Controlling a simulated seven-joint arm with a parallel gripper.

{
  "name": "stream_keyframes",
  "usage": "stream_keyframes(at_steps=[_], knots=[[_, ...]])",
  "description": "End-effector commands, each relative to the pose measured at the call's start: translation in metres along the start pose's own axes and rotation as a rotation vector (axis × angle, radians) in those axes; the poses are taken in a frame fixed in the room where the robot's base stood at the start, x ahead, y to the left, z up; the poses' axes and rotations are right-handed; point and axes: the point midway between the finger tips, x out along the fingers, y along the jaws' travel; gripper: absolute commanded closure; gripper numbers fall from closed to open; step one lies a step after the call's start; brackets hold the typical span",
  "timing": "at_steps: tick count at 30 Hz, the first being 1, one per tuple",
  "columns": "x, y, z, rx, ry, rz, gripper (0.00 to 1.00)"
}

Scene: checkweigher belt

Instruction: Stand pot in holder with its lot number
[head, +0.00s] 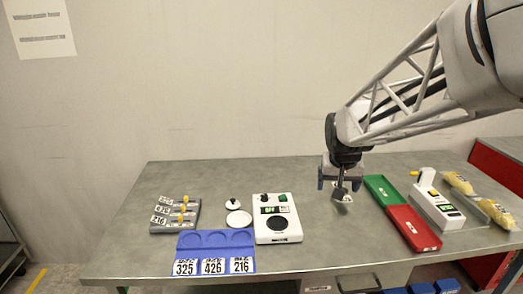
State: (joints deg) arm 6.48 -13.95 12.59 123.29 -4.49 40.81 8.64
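The blue holder (216,251) lies at the table's front left. It has three round recesses in a row, with labels 325 (185,268), 426 (213,266) and 216 (242,265) in front of them. The recesses look empty. I cannot pick out a pot with a readable lot number. My gripper (339,186) hangs above the table, right of the white scale (277,218). Its two fingers are apart. A small dark part shows between them; I cannot tell whether it belongs to the gripper.
Green (382,189) and red (414,228) trays, a white device (437,208) and yellow bags (496,213) are right. The table between scale and trays looks clear.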

Motion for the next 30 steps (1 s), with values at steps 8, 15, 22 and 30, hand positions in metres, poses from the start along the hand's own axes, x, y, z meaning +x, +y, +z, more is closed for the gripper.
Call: stream_keyframes(at_steps=[8, 15, 22, 30], knots=[[0.051, 0.013, -0.068, 0.049, 0.018, 0.016, 0.13], [0.102, 0.026, -0.12, 0.091, 0.035, 0.027, 0.13], [0.156, 0.042, -0.164, 0.128, 0.051, 0.036, 0.13], [0.223, 0.063, -0.207, 0.171, 0.07, 0.045, 0.13]])
